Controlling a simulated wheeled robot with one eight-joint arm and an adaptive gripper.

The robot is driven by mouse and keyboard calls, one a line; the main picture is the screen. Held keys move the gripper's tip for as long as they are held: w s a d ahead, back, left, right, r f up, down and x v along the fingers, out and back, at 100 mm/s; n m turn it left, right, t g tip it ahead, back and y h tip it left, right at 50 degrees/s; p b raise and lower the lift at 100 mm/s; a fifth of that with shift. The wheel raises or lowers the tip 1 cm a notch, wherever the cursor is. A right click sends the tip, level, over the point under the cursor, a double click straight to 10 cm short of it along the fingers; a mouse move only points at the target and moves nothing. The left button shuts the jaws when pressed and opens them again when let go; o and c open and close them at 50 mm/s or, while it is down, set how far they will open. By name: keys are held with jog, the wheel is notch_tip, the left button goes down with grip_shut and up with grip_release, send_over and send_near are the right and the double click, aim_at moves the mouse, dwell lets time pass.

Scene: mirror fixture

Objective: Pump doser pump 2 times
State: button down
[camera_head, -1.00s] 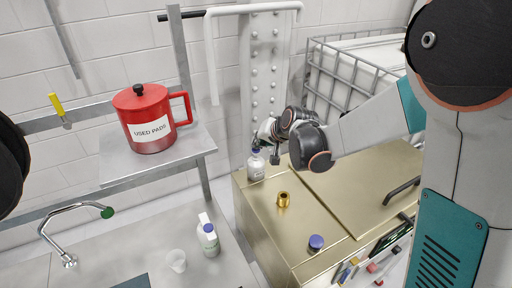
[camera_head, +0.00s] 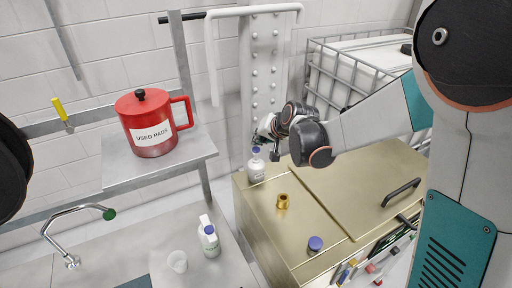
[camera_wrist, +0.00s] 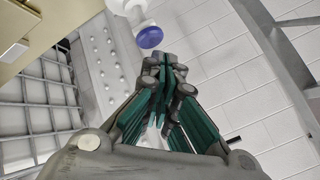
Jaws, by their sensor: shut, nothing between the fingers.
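The likely doser pump is a small whitish bottle (camera_head: 256,171) with a blue top, upright on the brass-coloured cabinet near its back left corner. Its blue top also shows in the wrist view (camera_wrist: 149,37). My gripper (camera_head: 257,139) is just above that top in the head view, with a small gap. In the wrist view my gripper (camera_wrist: 165,60) has its teal fingers closed together and empty, with the tips below and right of the blue top. They look apart from it.
The brass-coloured cabinet (camera_head: 350,190) carries a brass fitting (camera_head: 282,201) and another blue cap (camera_head: 315,243). A studded column (camera_head: 262,80) and a caged tank (camera_head: 350,75) stand behind. A red pot (camera_head: 150,145) is on a shelf; a white bottle (camera_head: 209,243) stands on the left bench.

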aim_at(258, 148)
dwell(0.3)
jog(key=shift+r+p, duration=1.6)
jog(key=shift+r, duration=1)
jog(key=r+n+p, duration=0.1)
jog(key=n+p, duration=0.2)
jog(key=n, duration=0.3)
jog(key=a+r+n+p, duration=0.1)
jog(key=n+p, duration=0.2)
jog(key=n, duration=0.3)
jog(key=s+r+n+p, duration=0.1)
jog(key=n+p, duration=0.3)
jog(key=n, duration=0.3)
jog(key=shift+a+r+g+y, duration=0.3)
jog(key=shift+r+y, duration=0.05)
jog(key=shift+y, duration=0.05)
